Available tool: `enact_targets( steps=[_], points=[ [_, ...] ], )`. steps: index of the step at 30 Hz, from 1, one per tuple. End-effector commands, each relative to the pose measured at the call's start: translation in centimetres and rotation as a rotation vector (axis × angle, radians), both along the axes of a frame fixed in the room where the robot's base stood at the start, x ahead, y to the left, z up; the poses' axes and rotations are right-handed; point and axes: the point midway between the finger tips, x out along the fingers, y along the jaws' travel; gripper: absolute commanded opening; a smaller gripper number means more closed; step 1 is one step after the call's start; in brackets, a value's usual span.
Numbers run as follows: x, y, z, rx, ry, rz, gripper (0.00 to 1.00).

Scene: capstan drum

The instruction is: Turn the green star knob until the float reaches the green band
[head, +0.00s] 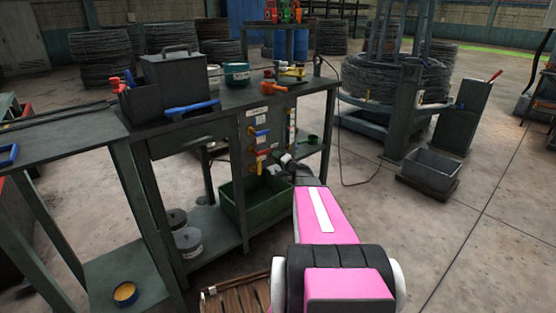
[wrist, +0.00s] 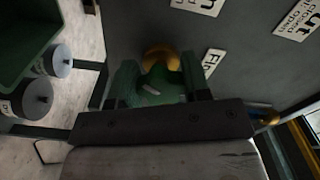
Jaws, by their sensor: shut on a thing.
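The green star knob (wrist: 158,88) sits between the two fingers of my gripper (wrist: 160,70) in the wrist view, with a brass-coloured fitting (wrist: 160,55) behind it on the dark panel. My gripper is shut on the knob and hides part of its rim. In the head view my gripper (head: 284,166) reaches the lower part of the valve panel under the bench, and the knob is hidden there. A narrow upright gauge strip (head: 291,126) stands on the panel's right side. Its float and green band are too small to tell.
A blue-handled valve (head: 262,132) and a red-handled valve (head: 258,151) sit on the panel left of my gripper. A green bin (head: 255,205) stands on the shelf below. Grey lidded cans (head: 188,240) stand further left. The bench top (head: 225,97) overhangs the panel. Open floor lies right.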

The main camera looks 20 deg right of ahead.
Motion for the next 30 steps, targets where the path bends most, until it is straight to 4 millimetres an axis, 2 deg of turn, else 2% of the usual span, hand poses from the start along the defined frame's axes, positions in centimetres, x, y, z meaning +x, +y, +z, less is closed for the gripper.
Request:
enact_targets(
  steps=[3,4,6,17,20,30],
  points=[
    [-0.1,0.1,-0.1,-0.001,0.002,0.001,0.20],
    [-0.1,0.1,-0.1,-0.001,0.002,0.001,0.53],
    [-0.1,0.1,-0.1,-0.001,0.002,0.001,0.69],
    [-0.6,-0.1,0.0,0.001,0.001,0.000,0.69],
    [-1.8,-0.5,0.0,0.000,0.002,0.001,0.69],
    [-7.7,-2.6,0.0,0.000,0.002,-0.002,0.69]
  ],
)
